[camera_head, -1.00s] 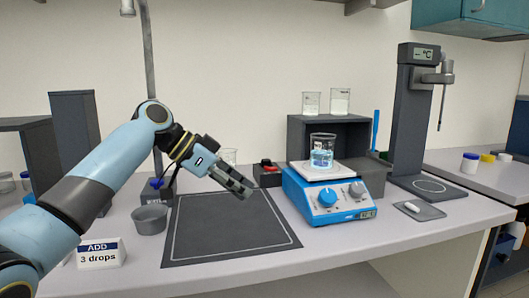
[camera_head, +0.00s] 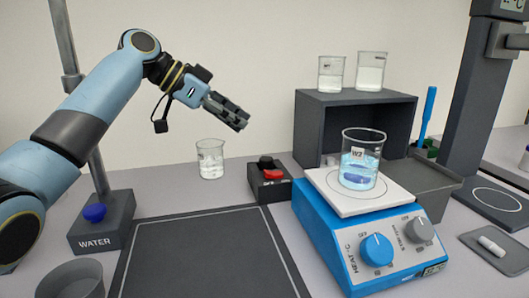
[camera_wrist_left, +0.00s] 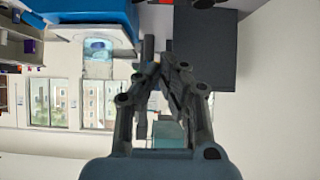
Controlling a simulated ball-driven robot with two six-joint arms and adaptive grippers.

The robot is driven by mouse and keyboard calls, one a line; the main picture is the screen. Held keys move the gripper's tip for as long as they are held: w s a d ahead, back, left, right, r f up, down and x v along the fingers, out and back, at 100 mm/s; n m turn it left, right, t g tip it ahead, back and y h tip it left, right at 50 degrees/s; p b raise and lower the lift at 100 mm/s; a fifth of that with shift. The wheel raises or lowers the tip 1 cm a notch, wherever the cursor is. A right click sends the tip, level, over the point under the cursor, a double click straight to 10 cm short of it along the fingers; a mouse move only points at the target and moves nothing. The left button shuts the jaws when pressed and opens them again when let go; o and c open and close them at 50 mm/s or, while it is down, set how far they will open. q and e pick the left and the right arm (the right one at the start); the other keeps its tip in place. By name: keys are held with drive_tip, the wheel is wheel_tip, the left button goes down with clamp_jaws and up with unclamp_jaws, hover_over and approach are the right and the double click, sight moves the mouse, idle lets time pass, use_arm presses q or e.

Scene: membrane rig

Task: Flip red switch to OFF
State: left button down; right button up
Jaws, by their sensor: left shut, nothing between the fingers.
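The red switch (camera_head: 272,174) sits on the front of a small black box (camera_head: 270,188), just left of the blue hot plate. A black knob shows behind the red part. My left gripper (camera_head: 240,122) is shut and empty, in the air above and a little left of the switch box, apart from it. In the left wrist view its fingers (camera_wrist_left: 158,70) are together with nothing between them. A small red patch (camera_wrist_left: 203,2) shows at the top edge of that view, mostly cut off. My right gripper is not in view.
The blue hot plate (camera_head: 344,240) carries a beaker of blue liquid (camera_head: 358,170). A dark shelf (camera_head: 310,140) with two beakers stands behind. A clear beaker (camera_head: 210,160) stands left of the switch box. The dark mat (camera_head: 205,262) is bare.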

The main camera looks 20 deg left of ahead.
use_arm(q)
hover_over(267, 173)
drive_tip(key=d, duration=0.1)
drive_tip(key=f, duration=0.5)
drive_tip(key=shift+w+f+p, duration=0.2)
drive_tip(key=shift+f+p, duration=0.1)
drive_tip(key=shift+f, duration=0.05)
drive_tip(key=f, duration=0.2)
drive_tip(key=a+f, duration=0.1)
drive_tip(key=shift+s+f, duration=0.1)
drive_tip(key=shift+s, duration=0.2)
drive_tip(key=shift+s+a+f, duration=0.1)
drive_tip(key=shift+f, duration=0.3)
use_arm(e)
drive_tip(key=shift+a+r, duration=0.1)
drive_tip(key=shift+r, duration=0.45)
